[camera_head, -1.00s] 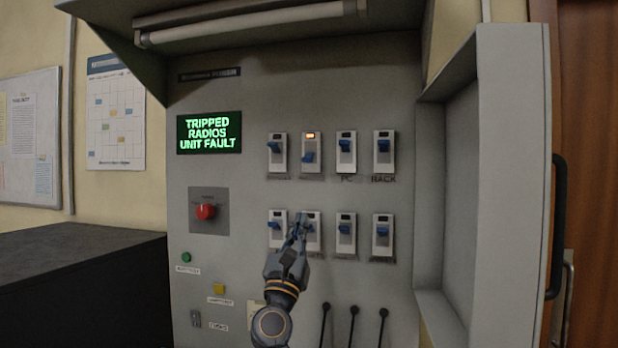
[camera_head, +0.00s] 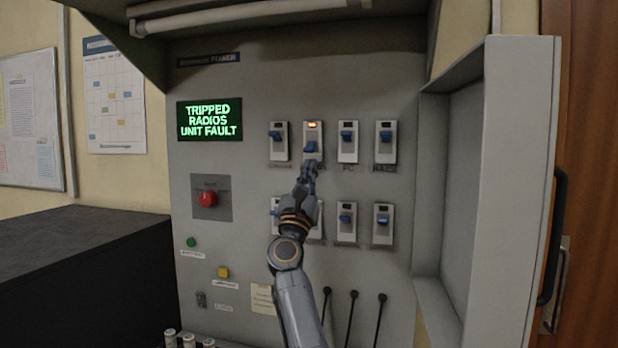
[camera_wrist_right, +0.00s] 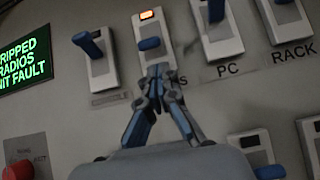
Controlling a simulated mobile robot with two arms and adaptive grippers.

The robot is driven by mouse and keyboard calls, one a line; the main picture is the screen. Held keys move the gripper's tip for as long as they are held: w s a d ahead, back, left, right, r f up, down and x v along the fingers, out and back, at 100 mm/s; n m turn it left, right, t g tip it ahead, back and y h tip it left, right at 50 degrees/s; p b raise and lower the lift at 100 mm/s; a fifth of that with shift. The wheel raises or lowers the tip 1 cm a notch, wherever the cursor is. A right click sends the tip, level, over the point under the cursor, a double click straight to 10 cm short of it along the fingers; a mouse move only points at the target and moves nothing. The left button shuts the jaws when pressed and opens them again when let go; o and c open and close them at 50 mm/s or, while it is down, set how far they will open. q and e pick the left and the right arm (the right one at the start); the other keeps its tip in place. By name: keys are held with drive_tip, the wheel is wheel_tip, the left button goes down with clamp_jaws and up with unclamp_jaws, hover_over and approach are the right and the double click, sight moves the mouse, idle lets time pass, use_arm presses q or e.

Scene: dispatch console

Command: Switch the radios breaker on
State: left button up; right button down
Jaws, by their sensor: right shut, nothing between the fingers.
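The radios breaker (camera_head: 312,137) is the second from the left in the top row. Its orange lamp is lit and its blue lever sits low, while its top-row neighbours' levers sit higher. It also shows in the right wrist view (camera_wrist_right: 149,44), its label mostly hidden except an ending "S". The green display (camera_head: 210,120) reads "TRIPPED RADIOS UNIT FAULT". My right gripper (camera_head: 310,164) is shut and empty, its tips just below the radios lever; it also shows in the wrist view (camera_wrist_right: 158,72). Whether the tips touch the breaker I cannot tell. My left gripper is not in view.
Close neighbours are the top-left breaker (camera_head: 279,142) and the PC breaker (camera_head: 347,142). The RACK breaker (camera_head: 386,143) is farther right. A red button (camera_head: 207,199) sits left of my arm. An open panel door (camera_head: 500,180) stands at the right.

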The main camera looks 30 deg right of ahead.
drive_tip(key=shift+s+a+r, duration=0.25)
drive_tip(key=shift+r, duration=0.3)
